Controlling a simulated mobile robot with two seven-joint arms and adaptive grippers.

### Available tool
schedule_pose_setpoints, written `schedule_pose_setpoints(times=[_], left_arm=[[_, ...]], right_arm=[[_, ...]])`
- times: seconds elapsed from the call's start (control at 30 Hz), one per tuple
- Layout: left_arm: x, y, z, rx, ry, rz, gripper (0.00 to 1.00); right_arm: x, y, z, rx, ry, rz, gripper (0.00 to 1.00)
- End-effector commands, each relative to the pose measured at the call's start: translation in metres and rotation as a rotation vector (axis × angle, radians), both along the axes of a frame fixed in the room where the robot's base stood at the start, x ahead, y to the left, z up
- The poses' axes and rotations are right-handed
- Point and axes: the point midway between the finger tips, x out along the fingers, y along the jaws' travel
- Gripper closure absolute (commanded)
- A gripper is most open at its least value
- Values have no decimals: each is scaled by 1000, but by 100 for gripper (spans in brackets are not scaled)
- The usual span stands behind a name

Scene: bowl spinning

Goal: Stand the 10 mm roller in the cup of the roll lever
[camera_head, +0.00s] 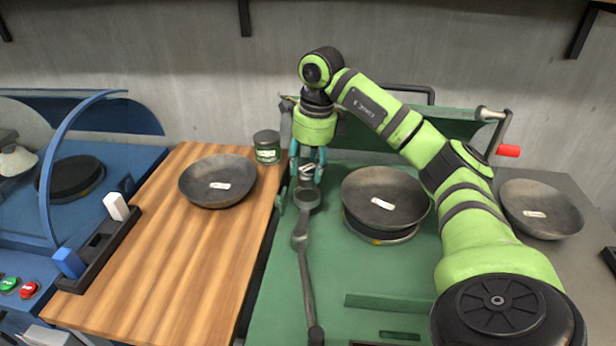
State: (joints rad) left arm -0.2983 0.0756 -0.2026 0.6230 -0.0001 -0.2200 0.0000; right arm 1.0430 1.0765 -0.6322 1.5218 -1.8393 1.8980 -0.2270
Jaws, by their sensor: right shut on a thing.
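My right gripper (308,164) points down over the far end of the roll lever (302,241). It is shut on a small metallic roller (307,172), which shows between its teal fingers. The lever is a long dark arm running along the left side of the green machine. Its cup (306,197) is at the far end, just below the fingertips in the picture. I cannot tell whether the roller touches the cup or is above it. My left gripper is not in view.
A bowl (384,197) sits on the green machine's round chuck (382,233). Other bowls are on the wooden table (180,245) and the grey bench at right (541,208). A dark green tin (267,146) stands near the gripper. A black tray (98,250) holds a white and a blue block.

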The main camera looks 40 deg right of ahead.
Motion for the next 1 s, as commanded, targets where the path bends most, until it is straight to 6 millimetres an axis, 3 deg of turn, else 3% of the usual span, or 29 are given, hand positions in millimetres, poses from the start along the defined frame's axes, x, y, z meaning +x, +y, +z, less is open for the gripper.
schedule_pose_setpoints(times=[0.33, 0.77, 0.8, 0.83, 1.0], left_arm=[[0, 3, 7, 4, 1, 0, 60], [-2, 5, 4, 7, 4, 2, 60], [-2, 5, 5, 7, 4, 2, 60], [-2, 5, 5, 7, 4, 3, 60], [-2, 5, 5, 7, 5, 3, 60]], right_arm=[[1, 1, -37, 0, 1, -1, 100], [1, 1, -44, -1, -3, 0, 100], [1, 1, -44, -1, 0, 0, 38], [1, 1, -44, -1, 0, 0, 30], [1, 1, -44, -1, 0, 0, 30]])
